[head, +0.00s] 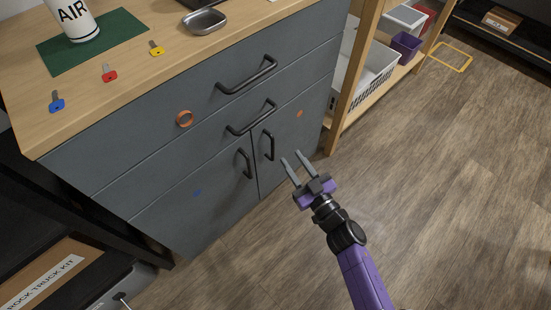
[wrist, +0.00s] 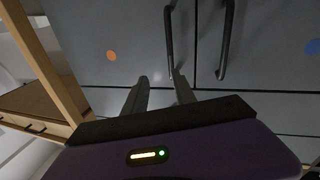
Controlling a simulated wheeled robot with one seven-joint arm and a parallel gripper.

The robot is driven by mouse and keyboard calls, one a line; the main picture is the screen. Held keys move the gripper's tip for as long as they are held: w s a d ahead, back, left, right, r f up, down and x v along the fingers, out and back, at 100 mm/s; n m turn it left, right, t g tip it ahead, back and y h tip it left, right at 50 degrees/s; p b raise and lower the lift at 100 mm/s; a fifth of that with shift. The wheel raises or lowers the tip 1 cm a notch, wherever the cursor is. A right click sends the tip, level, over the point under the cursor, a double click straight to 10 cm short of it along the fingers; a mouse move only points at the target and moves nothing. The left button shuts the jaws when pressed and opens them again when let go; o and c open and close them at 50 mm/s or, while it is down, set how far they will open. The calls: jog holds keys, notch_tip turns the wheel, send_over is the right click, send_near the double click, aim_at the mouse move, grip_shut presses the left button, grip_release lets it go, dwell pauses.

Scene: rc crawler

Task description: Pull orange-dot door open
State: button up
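The orange-dot door (head: 288,140) is the right lower door of the grey cabinet and looks shut. Its orange dot (head: 299,114) also shows in the wrist view (wrist: 111,55). Its black bar handle (head: 268,145) stands upright near the door seam. My gripper (head: 291,157) is open and empty, to the right of this handle in the head view. In the wrist view, the handle (wrist: 168,38) lies ahead of the fingers, its end beside the right fingertip. I cannot tell whether they touch.
The blue-dot door (head: 215,192) with its own handle (head: 244,163) is beside it. Drawers with handles (head: 250,117) are above. A wooden shelf (head: 350,85) stands right.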

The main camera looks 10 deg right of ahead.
aim_at(273, 150)
jog(key=w+a+f+y+b, duration=0.1)
jog(key=w+a+f+b, duration=0.1)
jog(key=w, duration=0.4)
jog(key=shift+a+m+g+b, duration=0.3)
jog(key=shift+a+g+b, duration=0.15)
jog(key=shift+a, duration=0.55)
jog(key=shift+w+f, duration=0.1)
grip_shut()
dwell(0.7)
